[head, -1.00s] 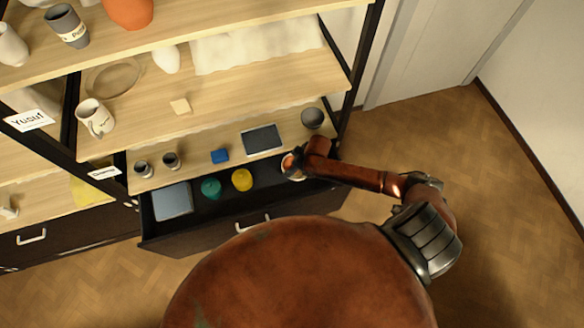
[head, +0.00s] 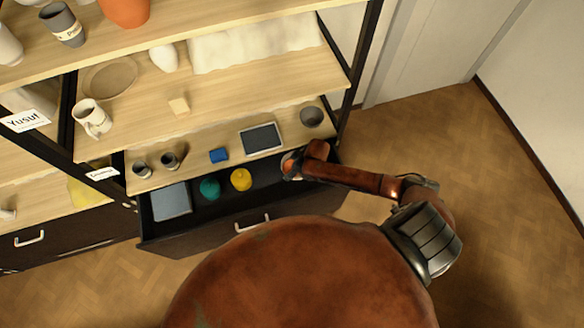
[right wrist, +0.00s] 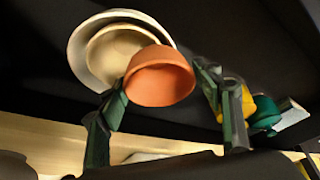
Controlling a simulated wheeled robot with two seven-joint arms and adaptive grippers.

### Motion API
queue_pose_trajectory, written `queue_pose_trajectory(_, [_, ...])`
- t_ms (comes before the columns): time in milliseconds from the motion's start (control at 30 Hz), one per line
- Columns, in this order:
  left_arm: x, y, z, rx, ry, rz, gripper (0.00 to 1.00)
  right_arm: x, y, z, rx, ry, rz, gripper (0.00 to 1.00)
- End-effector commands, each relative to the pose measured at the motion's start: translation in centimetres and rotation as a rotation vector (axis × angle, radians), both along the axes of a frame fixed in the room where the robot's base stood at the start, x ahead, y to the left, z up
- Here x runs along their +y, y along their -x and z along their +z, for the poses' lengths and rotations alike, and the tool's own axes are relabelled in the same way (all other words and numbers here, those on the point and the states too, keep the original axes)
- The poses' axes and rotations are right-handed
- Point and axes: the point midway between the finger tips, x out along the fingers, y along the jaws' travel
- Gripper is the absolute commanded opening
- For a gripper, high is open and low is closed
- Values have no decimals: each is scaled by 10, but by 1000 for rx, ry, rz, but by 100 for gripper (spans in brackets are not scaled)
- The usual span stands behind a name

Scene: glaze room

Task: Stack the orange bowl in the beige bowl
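The orange bowl (right wrist: 160,78) shows in the right wrist view, its opening towards the camera. It overlaps the lower right part of the beige bowl (right wrist: 108,48), which sits inside a larger pale bowl (right wrist: 76,50). I cannot tell whether the orange bowl rests in the beige one. My right gripper (right wrist: 168,98) has its fingers wide apart around the orange bowl. The left finger overlaps its left edge; a gap shows at the right finger. In the head view the orange bowl (head: 288,165) is partly hidden by my right gripper (head: 294,172). My left gripper is out of view.
The open drawer (head: 205,234) also holds a yellow item (head: 241,179), a teal item (head: 210,188) and a grey-blue box (head: 171,201).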

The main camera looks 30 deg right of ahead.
Motion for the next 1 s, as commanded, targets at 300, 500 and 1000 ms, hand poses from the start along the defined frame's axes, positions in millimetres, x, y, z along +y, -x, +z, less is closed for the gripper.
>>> queue_pose_trajectory(300, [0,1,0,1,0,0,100,0,0,0,0,0,0,73])
queue_pose_trajectory(500, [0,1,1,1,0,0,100,-1,0,4,0,1,0,73])
queue_pose_trajectory(1000, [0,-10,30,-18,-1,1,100,-18,28,95,-2,1,1,73])
